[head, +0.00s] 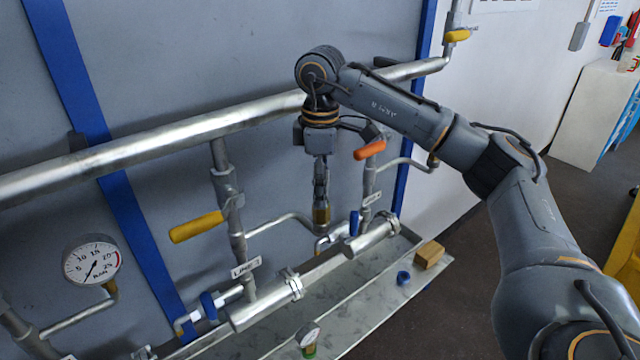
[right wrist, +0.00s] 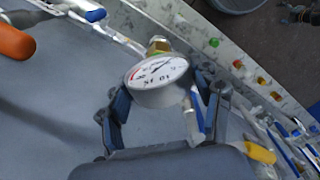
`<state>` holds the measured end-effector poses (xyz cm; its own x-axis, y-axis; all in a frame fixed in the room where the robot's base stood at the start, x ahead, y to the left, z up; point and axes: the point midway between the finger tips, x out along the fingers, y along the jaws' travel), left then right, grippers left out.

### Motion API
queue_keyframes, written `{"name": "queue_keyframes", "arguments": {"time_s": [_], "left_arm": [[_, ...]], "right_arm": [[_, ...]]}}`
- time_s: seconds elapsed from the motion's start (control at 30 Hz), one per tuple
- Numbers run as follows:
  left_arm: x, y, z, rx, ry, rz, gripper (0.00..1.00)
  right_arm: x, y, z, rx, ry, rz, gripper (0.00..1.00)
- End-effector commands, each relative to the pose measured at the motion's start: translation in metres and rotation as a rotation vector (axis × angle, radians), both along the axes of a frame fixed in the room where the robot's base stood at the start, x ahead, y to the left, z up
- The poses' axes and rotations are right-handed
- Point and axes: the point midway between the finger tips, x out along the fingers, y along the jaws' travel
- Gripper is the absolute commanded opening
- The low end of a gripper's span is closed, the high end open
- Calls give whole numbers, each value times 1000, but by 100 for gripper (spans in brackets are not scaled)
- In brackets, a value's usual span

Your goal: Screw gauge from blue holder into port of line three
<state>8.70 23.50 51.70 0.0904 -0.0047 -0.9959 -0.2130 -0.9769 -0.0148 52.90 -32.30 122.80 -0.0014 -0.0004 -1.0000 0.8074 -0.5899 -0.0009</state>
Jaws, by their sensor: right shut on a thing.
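My right gripper (head: 321,190) points straight down and is shut on a gauge (right wrist: 160,82), with a finger on each side of its round white dial. In the head view the fingers mostly hide the dial; its brass fitting (head: 321,214) shows below them. The fitting is just above the bent end of a side pipe (head: 322,242), by the line with the orange handle; I cannot tell whether they touch. That line's tag (head: 372,198) is too small to read. An empty-looking blue ring holder (head: 403,278) sits in the tray. My left gripper is out of view.
A tan block (head: 429,254) lies beside the blue holder on the metal tray (head: 345,325). Another gauge (head: 308,336) stands at the tray's front, and a mounted gauge (head: 92,262) is at left. The orange handle (head: 370,150) is close right of my gripper; a yellow handle (head: 197,227) is left.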

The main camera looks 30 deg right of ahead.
Motion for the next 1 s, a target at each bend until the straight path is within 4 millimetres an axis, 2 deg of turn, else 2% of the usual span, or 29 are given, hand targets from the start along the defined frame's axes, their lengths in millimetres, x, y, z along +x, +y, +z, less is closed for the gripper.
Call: {"name": "queue_keyframes", "arguments": {"time_s": [0.03,0.07,0.17,0.2,0.5,0.63,1.0], "left_arm": [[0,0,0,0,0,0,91],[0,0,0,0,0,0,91],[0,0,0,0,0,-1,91],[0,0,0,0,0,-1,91],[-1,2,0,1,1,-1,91],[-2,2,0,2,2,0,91],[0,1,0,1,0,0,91]], "right_arm": [[0,-2,2,-4,-3,-2,21],[0,-2,2,-4,-3,-2,66],[0,-1,1,-2,-3,0,87],[0,-1,1,-2,-2,0,91],[0,-1,0,-1,0,4,91],[1,0,7,0,-2,4,91],[1,-1,72,-2,-6,3,91]]}}
